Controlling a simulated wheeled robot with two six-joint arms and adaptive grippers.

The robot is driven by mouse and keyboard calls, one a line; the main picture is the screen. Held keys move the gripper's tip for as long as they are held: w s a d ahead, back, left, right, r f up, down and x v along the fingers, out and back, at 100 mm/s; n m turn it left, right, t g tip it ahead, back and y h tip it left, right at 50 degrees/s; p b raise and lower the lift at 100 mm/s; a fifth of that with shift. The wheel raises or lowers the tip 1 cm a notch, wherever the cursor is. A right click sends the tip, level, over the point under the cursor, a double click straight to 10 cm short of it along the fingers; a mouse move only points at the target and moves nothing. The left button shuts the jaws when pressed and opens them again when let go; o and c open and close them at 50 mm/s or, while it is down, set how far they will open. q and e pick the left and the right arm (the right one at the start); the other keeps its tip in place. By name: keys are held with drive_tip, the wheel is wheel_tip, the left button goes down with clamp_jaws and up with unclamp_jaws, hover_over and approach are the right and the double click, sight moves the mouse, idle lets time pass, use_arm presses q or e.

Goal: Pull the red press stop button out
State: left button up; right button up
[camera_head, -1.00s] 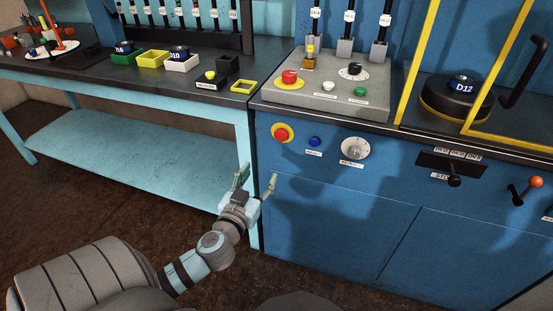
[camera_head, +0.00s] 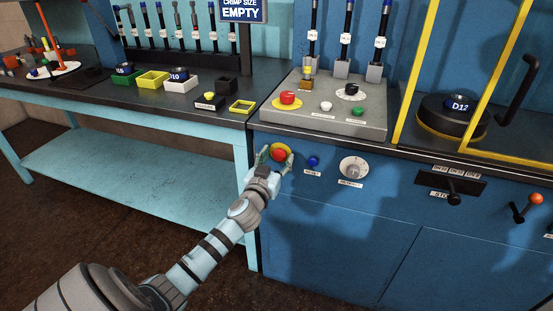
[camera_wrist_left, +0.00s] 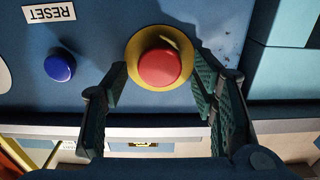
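A red mushroom button (camera_head: 279,155) on a yellow round plate sits on the blue front panel of the machine. In the left wrist view the red button (camera_wrist_left: 159,69) is near the top middle. My left gripper (camera_head: 271,158) is at this button, open, with one finger to each side of it. In the left wrist view the fingers (camera_wrist_left: 159,84) leave visible gaps beside the red cap, and no grip on it shows. A second red button (camera_head: 287,98) on a yellow plate stands on the grey console above. My right gripper is not in view.
A blue button (camera_head: 313,161) labelled RESET and a round dial (camera_head: 353,168) are to the right on the same panel. The grey console (camera_head: 330,118) is above. A light-blue bench (camera_head: 120,170) adjoins at the left. A black lever (camera_head: 455,197) is further right.

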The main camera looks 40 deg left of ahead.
use_arm(q)
clamp_jaws()
drive_tip(key=shift+s+d+f, duration=0.1)
drive_tip(key=shift+s+f, duration=0.05)
drive_tip(key=shift+s, duration=0.3)
drive_tip(key=shift+o, duration=0.3)
unclamp_jaws()
drive_tip(key=shift+d, duration=0.1)
drive_tip(key=shift+s, duration=0.15)
drive_tip(key=v, duration=1.2)
